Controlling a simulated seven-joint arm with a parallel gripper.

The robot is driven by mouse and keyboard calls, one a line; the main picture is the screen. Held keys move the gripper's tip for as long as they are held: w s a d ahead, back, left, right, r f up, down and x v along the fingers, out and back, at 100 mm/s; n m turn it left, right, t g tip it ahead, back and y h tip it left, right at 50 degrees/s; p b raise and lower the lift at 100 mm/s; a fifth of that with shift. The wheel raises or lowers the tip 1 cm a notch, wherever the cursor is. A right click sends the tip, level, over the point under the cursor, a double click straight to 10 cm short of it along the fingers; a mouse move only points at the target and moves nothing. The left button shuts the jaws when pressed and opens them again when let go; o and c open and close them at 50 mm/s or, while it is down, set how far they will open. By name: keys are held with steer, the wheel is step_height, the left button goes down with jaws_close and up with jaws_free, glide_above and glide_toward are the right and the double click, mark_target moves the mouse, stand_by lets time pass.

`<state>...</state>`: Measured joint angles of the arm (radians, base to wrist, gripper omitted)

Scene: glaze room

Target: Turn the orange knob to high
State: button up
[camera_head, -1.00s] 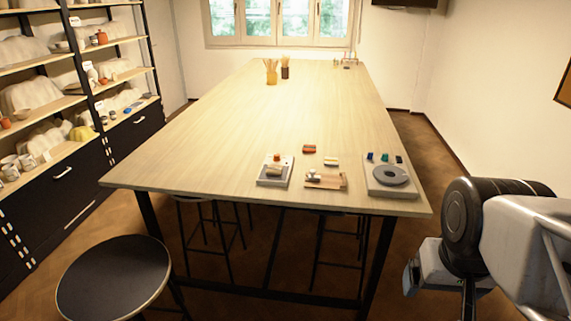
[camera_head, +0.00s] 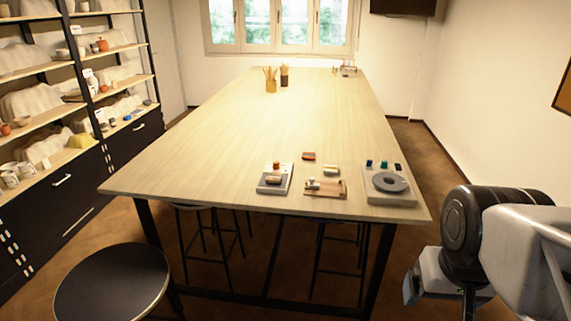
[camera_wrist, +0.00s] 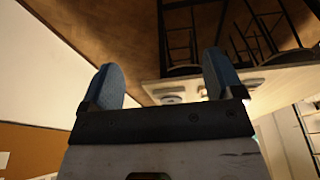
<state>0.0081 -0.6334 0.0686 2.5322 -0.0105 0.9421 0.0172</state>
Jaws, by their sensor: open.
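A small orange knob-like piece (camera_head: 277,166) stands at the back of a small pale device (camera_head: 288,180) near the table's front edge. A dark oval piece lies on the front of that device. The knob's pointer and any markings are too small to read. My gripper (camera_wrist: 161,80) is open and empty, with its two blue fingers wide apart in the wrist view. In the head view it is at the lower right, off the table's right front corner and well apart from the knob.
A grey wheel device (camera_head: 390,200) with blue and dark knobs stands at the table's right front. A wooden board (camera_head: 338,190) and two small blocks lie between the devices. The table's (camera_head: 240,130) middle is clear. A black stool (camera_head: 110,285) stands at front left.

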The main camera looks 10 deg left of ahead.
steer(key=shift+w+r, duration=0.1)
steer(key=c, duration=0.5)
steer(key=shift+w+r, duration=0.15)
steer(key=shift+w, duration=0.1)
steer(key=shift+c, duration=0.6)
steer(key=w+a+r+n, duration=0.2)
steer(key=w+a+n, duration=0.2)
steer(key=w, duration=0.8)
steer(key=w+a+r+n+g, duration=0.1)
steer(key=w+a+r+n, duration=0.25)
steer(key=w, duration=0.95)
steer(key=w+a+r+n, duration=0.2)
steer(key=w+a+n, duration=0.25)
steer(key=w, duration=0.75)
steer(key=w+a+f+n, duration=0.3)
steer(key=w+a+f, duration=0.2)
steer(key=w+a, duration=0.3)
steer(key=w+a+f+n+g, duration=0.1)
steer(key=w+a+f+n, duration=0.3)
steer(key=w+a, duration=0.5)
steer(key=w+a+f+n, duration=0.3)
steer(key=w+a+f, duration=0.4)
steer(key=w, duration=0.5)
steer(key=shift+a+f+n+g, duration=0.15)
steer(key=shift+a+n+g, duration=0.15)
steer(key=shift+a, duration=0.35)
steer(key=shift+w+a+f, duration=0.15)
steer(key=shift+f, duration=0.15)
